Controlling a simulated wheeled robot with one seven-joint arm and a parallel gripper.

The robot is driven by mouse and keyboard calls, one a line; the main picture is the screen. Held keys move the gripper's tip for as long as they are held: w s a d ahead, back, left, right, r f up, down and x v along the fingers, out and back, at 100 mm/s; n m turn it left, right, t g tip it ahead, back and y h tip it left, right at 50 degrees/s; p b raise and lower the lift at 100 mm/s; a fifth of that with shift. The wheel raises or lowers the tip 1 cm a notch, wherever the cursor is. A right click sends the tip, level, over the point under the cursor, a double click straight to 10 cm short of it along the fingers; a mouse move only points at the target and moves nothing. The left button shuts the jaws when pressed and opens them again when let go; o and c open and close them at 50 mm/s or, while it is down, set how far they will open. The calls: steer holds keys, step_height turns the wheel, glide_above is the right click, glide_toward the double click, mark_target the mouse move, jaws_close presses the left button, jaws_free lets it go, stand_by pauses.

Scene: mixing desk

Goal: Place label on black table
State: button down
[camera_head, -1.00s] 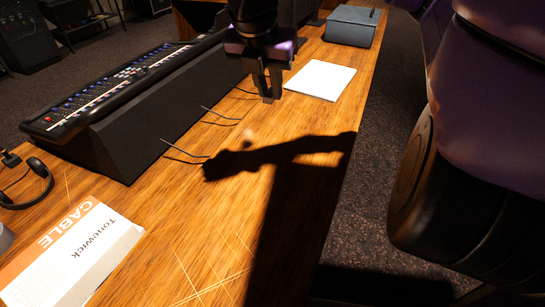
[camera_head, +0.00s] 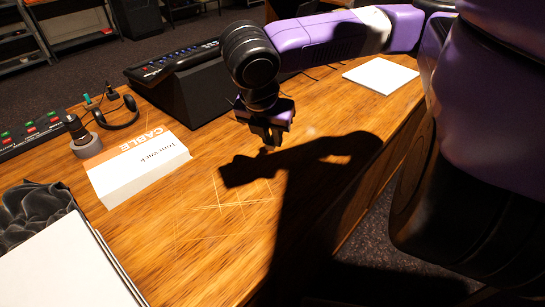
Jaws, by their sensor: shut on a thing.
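My gripper (camera_head: 271,142) hangs over the wooden desk (camera_head: 215,250), pointing down, with its fingers close together. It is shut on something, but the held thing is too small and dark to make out. I cannot clearly see a label, either in the gripper or on the desk. The gripper is right of the white and orange "CABLE" box (camera_head: 145,170) and in front of the black mixing console (camera_head: 190,90). No table that is clearly black shows; dark shelving stands in the back left (camera_head: 75,38).
A white sheet or pad (camera_head: 381,75) lies at the right. Headphones (camera_head: 118,115), a grey tape roll (camera_head: 86,146) and a button panel (camera_head: 30,135) are at the left. A dark crumpled cloth (camera_head: 35,213) and a white-topped stack (camera_head: 60,270) fill the lower left. The desk's middle front is clear.

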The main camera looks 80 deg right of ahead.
mark_target(274, 163)
steer(key=shift+f, duration=3.45)
steer(key=shift+f+b, duration=0.2)
steer(key=shift+b, duration=0.1)
steer(key=c, duration=1.3)
jaws_free()
steer(key=shift+r, duration=0.1)
